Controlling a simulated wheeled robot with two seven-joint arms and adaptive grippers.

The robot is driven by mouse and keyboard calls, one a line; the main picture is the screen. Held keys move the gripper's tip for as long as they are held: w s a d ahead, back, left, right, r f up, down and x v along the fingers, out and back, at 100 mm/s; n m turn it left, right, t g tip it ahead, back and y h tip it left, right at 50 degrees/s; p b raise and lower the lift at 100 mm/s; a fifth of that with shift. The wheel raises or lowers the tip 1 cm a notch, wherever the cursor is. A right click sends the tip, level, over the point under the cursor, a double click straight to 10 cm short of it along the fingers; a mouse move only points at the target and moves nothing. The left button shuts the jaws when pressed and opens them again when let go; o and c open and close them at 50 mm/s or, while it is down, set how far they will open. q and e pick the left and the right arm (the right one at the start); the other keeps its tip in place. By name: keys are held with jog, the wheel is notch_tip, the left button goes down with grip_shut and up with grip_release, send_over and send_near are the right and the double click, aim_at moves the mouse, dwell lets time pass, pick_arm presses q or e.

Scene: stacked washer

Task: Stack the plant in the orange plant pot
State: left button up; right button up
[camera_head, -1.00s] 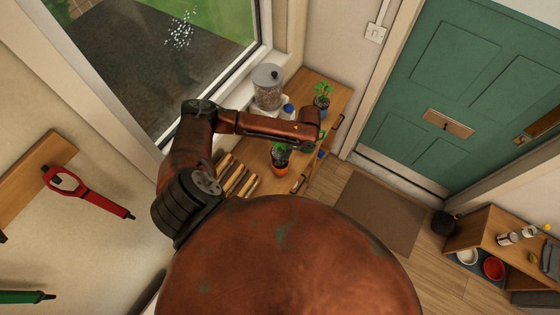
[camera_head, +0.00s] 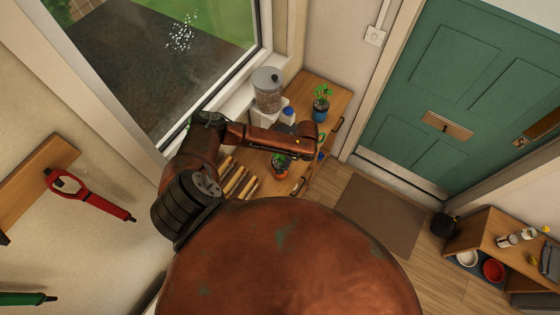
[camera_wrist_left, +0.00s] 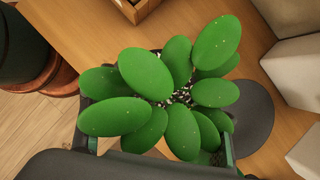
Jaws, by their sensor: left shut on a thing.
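The green plant (camera_head: 279,159) is over the orange plant pot (camera_head: 281,175) on the wooden cabinet top, in the middle of the head view. My left gripper (camera_head: 283,164) is shut on the plant's dark pot. The left wrist view shows the plant's round leaves (camera_wrist_left: 147,74) between the gripper's green-edged fingers (camera_wrist_left: 158,146), with speckled soil below the leaves. The leaves hide most of the dark pot, and the orange pot cannot be made out there. I cannot tell whether the plant's pot rests inside the orange pot. My right gripper is not in view.
A second plant in a blue pot (camera_head: 320,108) stands at the back. A clear dispenser (camera_head: 268,90) stands by the window. A wooden rack (camera_head: 238,180) lies to the left. A dark disc (camera_wrist_left: 240,120) lies close beside the held plant. A doormat (camera_head: 380,213) lies on the floor.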

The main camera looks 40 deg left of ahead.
pick_arm(q)
jog(key=o, duration=1.4)
jog(key=shift+f, duration=0.1)
jog(key=shift+c, duration=0.2)
jog(key=shift+r, duration=0.25)
jog(key=b+v, duration=0.1)
jog(key=v, duration=1.1)
jog(key=shift+r, duration=0.15)
jog(key=shift+a, duration=0.1)
jog(key=x, duration=0.6)
jog(key=p+x, duration=0.1)
jog(key=x, duration=0.6)
jog(key=shift+d, duration=0.25)
jog(key=shift+w+r, duration=0.15)
jog(key=shift+r, duration=1)
